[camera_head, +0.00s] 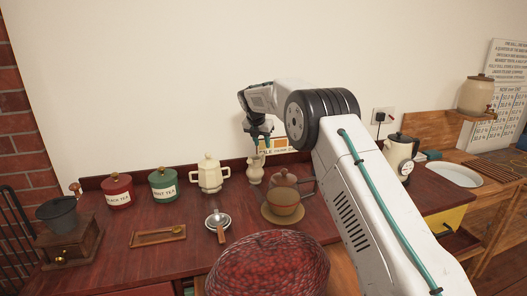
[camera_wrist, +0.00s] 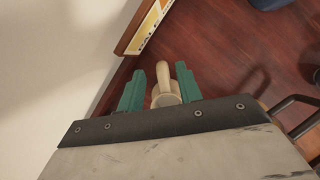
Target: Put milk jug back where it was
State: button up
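A small cream milk jug (camera_head: 255,171) stands upright at the back of the dark red counter, below a small orange-and-white sign (camera_head: 277,147) on the wall side. My gripper (camera_head: 259,146) points down just above the jug. In the wrist view the jug (camera_wrist: 164,88) shows between the teal fingertips of my gripper (camera_wrist: 167,76). The fingers are apart, and nothing is seen lifted. A brown cup or teapot on a saucer stands right of and in front of the jug, and its far side meets my arm in the picture.
A cream lidded pot (camera_head: 210,174) stands close left of the jug. Green (camera_head: 163,186) and red (camera_head: 117,191) tea tins are farther left. The saucer (camera_head: 270,215) sits in front. A strainer (camera_head: 218,221), a wooden tray (camera_head: 158,236) and a grinder (camera_head: 66,243) lie nearer.

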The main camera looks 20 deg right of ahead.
jog(key=s+r+m, duration=0.6)
jog(key=s+r, duration=0.7)
jog(key=r, duration=0.1)
jog(key=s+r+m+g+y, duration=0.1)
jog(key=s+r+m, duration=0.25)
jog(key=s, duration=0.55)
jog(key=s+r+m, duration=0.2)
jog(key=s+m, duration=0.2)
jog(key=s, duration=0.6)
jog(key=s+f+m, duration=0.4)
jog(key=s, duration=0.7)
jog(key=s+f+m+y, duration=0.1)
jog(key=s+f+m, duration=0.2)
jog(key=s, duration=0.9)
jog(key=s+f+m+g+y, duration=0.1)
jog(key=s+f+m, duration=0.3)
jog(key=s+m, duration=0.3)
jog(key=s+a, duration=0.1)
jog(key=s, duration=0.3)
jog(key=shift+s+f, duration=0.25)
jog(key=shift+f, duration=0.1)
jog(key=shift+d, duration=0.1)
